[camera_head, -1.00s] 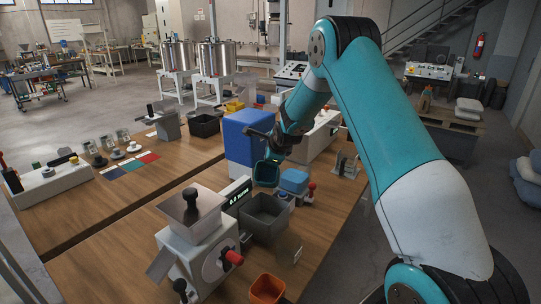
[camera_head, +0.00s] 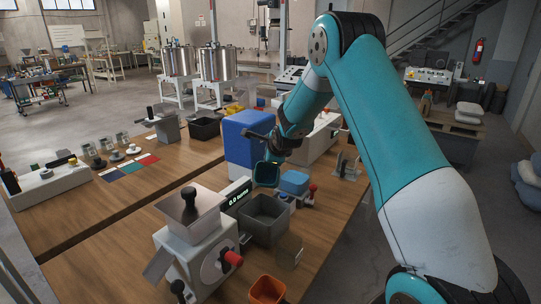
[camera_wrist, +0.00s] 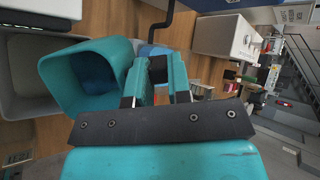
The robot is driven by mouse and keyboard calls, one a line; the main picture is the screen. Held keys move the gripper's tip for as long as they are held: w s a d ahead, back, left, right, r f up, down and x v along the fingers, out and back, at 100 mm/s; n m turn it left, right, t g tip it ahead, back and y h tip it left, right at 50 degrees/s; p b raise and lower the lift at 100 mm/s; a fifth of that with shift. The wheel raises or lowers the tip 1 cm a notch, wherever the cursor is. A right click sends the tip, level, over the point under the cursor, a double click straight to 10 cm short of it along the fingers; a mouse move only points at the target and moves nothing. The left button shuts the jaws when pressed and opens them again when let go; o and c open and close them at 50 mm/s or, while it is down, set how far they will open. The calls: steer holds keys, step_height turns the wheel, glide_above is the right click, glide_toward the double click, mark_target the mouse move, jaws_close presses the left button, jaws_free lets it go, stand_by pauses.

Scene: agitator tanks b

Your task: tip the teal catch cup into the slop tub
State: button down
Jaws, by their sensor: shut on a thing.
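The teal catch cup (camera_head: 266,176) is held by my gripper (camera_head: 276,158) above the table, between the blue box and the grey tub. In the wrist view the cup (camera_wrist: 62,75) is just left of my gripper's fingers (camera_wrist: 156,82), with its mouth facing the camera and a blue patch inside. Whether that is contents I cannot tell. My gripper is shut on the cup's side. The grey open tub (camera_head: 249,218), likely the slop tub, stands on the table nearer the camera than the cup. A grey tub (camera_wrist: 12,100) shows behind the cup in the wrist view.
A tall blue box (camera_head: 240,140) stands beside the cup. A smaller blue block (camera_head: 294,182) and a red-knobbed part (camera_head: 312,190) are to its right. A hopper machine (camera_head: 195,235) with a display and an orange tub (camera_head: 267,289) are nearer.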

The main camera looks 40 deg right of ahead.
steer(key=shift+s+a+t+h+b, duration=0.2)
steer(key=shift+t+h+b, duration=0.1)
steer(key=shift+b, duration=0.65)
steer(key=shift+r, duration=0.2)
steer(key=shift+a+f+b, duration=0.1)
steer(key=shift+a+b, duration=0.05)
steer(key=shift+b, duration=0.6)
steer(key=shift+s+a+n+t+h+b, duration=0.25)
steer(key=shift+t+h+b, duration=0.2)
steer(key=shift+b, duration=0.5)
steer(key=shift+s+b, duration=0.1)
steer(key=shift+b, duration=0.45)
steer(key=shift+s+a+r+n+t+b, duration=0.25)
steer(key=shift+t+b, duration=0.2)
steer(key=shift+b, duration=0.65)
steer(key=shift+s+a+f+n+t+h+b, duration=0.3)
steer(key=shift+s+a+t+h+b, duration=0.45)
steer(key=shift+b, duration=3.1)
steer(key=shift+w+d+r, duration=0.1)
steer(key=shift+w+r, duration=0.05)
steer(key=shift+s+a+f+t+h+b, duration=0.3)
steer(key=shift+t+b, duration=0.25)
steer(key=shift+b, duration=1.6)
